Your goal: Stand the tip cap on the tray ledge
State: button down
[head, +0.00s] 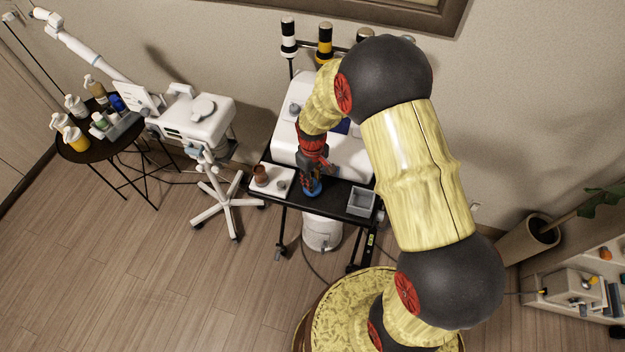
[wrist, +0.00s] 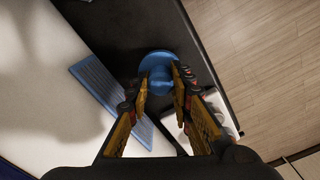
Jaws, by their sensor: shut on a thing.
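The blue cap (wrist: 157,63), with a wide round flange and a narrower stub, sits between the two fingertips of my gripper (wrist: 159,85) in the wrist view. My gripper is shut on the stub, and the flange points away from me. In the head view the cap shows as a small blue shape (head: 312,188) below my gripper, at the front edge of the black ledge (head: 335,190). I cannot tell whether its flange touches the ledge or hangs just above it. My fingers hide part of the stub.
A white machine (head: 290,125) stands behind the ledge. A white tray (head: 277,187) with a brown cup (head: 261,174) lies left of my gripper. A grey open bin (head: 361,202) sits to the right.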

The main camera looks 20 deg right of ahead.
jog(key=shift+f+b, duration=0.4)
jog(key=shift+f, duration=0.2)
dwell(0.6)
jog(key=c, duration=1.5)
grip_release()
jog(key=shift+r, duration=0.15)
jog(key=shift+r+p, duration=2.6)
jog(key=shift+r, duration=1.3)
notch_tip(320, 180, up, 12)
jog(key=shift+a, duration=0.1)
